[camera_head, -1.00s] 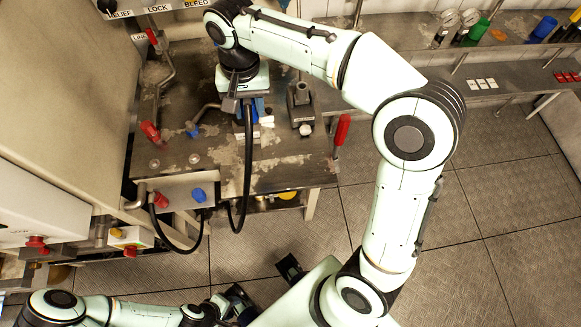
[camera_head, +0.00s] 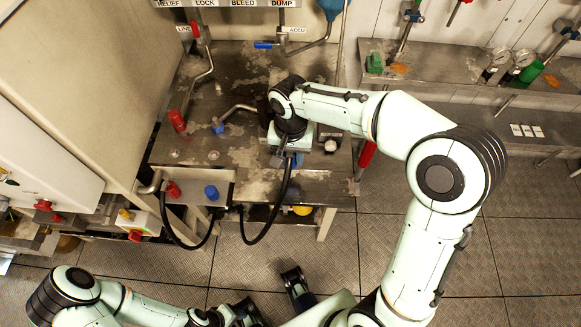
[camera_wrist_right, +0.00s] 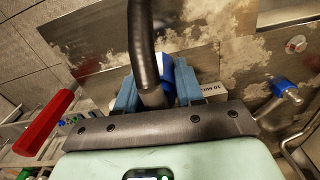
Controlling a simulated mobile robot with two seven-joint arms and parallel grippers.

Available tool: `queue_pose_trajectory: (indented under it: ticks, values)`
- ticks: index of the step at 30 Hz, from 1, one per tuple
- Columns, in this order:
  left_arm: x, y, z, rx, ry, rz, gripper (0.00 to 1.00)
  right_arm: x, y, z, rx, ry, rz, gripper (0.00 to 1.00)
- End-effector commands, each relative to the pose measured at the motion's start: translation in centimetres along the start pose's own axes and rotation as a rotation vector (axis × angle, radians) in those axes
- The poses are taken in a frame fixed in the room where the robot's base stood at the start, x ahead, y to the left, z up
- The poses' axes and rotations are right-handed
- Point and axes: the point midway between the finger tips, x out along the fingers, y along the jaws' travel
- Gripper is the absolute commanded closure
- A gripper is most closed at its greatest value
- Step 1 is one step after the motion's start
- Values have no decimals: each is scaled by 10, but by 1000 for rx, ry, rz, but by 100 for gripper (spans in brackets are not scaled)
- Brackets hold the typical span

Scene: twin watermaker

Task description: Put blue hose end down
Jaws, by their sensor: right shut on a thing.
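My right gripper (camera_head: 283,160) is over the right part of the steel bench (camera_head: 265,62), pointing down. In the right wrist view its light blue fingers (camera_wrist_right: 157,92) are shut around the end of a black hose (camera_wrist_right: 142,40), with a blue part (camera_wrist_right: 168,68) showing between them. This is the blue hose end. In the head view the black hose (camera_head: 284,200) hangs from the gripper over the bench's front edge in a loop. The hose tip is hidden, so I cannot tell whether it touches the bench. My left gripper (camera_head: 240,313) is low at the bottom edge, its jaws unclear.
A front box carries a red cap (camera_head: 172,190) and a blue cap (camera_head: 212,192). A red handle (camera_head: 367,155) is at the bench's right edge. Bare bench lies behind the gripper.

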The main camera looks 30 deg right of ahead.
Motion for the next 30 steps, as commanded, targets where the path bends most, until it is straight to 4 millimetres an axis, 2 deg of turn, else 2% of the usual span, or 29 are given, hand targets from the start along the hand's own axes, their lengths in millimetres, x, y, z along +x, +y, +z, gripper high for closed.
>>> queue_pose_trajectory:
  ticks: [5,13,26,27,29,30]
  values:
    - [2,0,0,0,1,0,57,16,0,0,1,0,0,100]
    - [6,-1,-2,1,6,2,57,53,1,0,1,-1,2,100]
    - [8,-2,-3,1,10,2,57,60,0,0,1,1,0,100]
    - [8,-2,-4,1,11,3,57,60,0,0,1,0,0,60]
    - [8,-1,-4,1,10,3,57,60,0,0,1,0,0,40]
    - [8,-1,-4,1,10,3,57,59,0,0,1,0,0,37]
